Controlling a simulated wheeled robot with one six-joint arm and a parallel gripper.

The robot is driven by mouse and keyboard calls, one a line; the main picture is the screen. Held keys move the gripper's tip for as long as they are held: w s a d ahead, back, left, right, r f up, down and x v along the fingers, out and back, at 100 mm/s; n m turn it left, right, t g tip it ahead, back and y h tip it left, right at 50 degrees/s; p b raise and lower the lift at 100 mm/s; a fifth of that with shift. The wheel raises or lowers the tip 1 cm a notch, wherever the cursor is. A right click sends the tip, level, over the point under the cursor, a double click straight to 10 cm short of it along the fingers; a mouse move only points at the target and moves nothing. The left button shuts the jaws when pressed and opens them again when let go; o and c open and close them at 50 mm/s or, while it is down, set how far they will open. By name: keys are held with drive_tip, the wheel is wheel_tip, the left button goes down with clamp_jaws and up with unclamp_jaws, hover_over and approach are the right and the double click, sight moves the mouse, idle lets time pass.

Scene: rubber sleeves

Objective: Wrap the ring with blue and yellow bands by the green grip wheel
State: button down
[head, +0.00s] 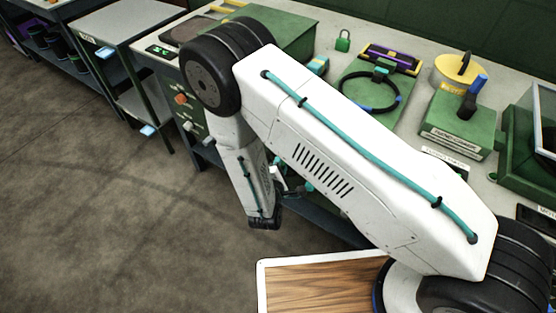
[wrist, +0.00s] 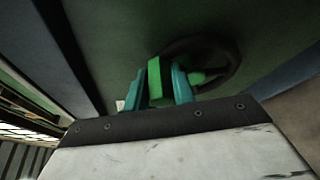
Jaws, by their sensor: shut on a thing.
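In the wrist view my gripper (wrist: 160,84) has its teal fingers shut on an upright green grip (wrist: 154,76). The grip stands in front of a dark round wheel (wrist: 236,62) with a green middle part, on a green panel. In the head view my arm hides most of the gripper and the wheel, below the bench's front edge.
A yellow frame with a purple bar (head: 391,58) lies behind the ring. A green padlock (head: 343,41), a yellow round container (head: 459,74) and a green box with a blue-topped lever (head: 456,124) stand nearby. A wood-topped surface (head: 318,287) is at the front. Left floor is clear.

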drive_tip(key=shift+s+d+m, duration=0.15)
drive_tip(key=shift+m, duration=0.15)
drive_tip(key=c, duration=1.2)
unclamp_jaws()
drive_tip(key=shift+o, duration=0.2)
drive_tip(key=v, duration=0.7)
drive_tip(key=shift+s, duration=0.4)
